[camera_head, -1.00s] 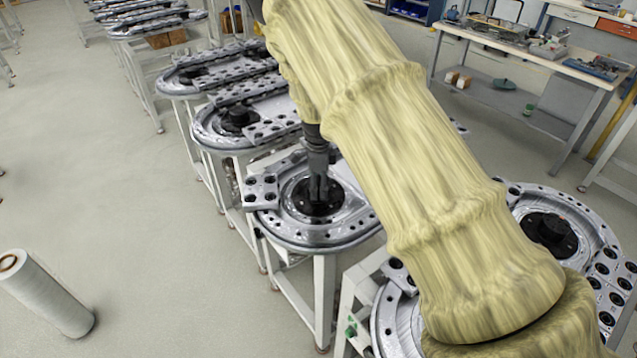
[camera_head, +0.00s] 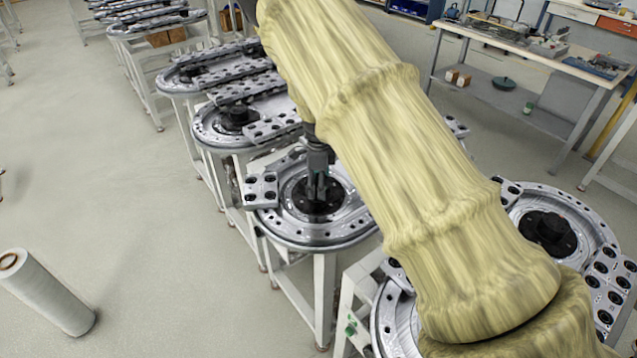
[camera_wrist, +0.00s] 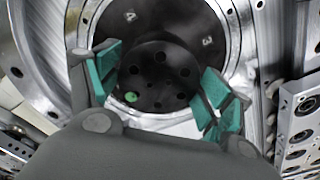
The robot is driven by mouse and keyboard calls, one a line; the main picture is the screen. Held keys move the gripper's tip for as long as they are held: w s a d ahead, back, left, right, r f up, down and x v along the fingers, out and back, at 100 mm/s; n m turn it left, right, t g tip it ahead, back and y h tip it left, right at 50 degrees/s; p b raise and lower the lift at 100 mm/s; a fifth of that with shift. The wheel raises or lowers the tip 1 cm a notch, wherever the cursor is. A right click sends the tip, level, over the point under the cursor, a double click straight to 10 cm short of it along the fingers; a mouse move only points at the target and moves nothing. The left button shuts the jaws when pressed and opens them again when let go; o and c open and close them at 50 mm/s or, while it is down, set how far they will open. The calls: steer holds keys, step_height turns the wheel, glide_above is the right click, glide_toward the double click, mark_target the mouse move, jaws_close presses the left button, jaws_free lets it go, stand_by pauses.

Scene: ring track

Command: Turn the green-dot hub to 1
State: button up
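The green-dot hub (camera_wrist: 160,76) is a round black piece with several holes, and its green dot (camera_wrist: 131,97) is at the lower left in the wrist view. The dark dial around it shows a 4 (camera_wrist: 129,16) at upper left and a 3 (camera_wrist: 207,41) at upper right; no 1 is visible. My gripper (camera_wrist: 163,82) is open, with teal-padded fingers on the left and right sides of the hub. I cannot tell whether the pads touch it. In the head view my gripper (camera_head: 317,186) points down over the middle of the ring track (camera_head: 290,232).
A perforated block (camera_head: 261,190) sits on the track's left rim. Another ring track with a black hub (camera_head: 548,232) stands at right. More ring stations (camera_head: 237,118) line up behind. A workbench (camera_head: 540,55) is at back right.

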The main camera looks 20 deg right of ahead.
steer(key=shift+o, duration=0.2)
step_height(320, 180, up, 12)
stand_by(0.8)
steer(key=shift+d, duration=0.1)
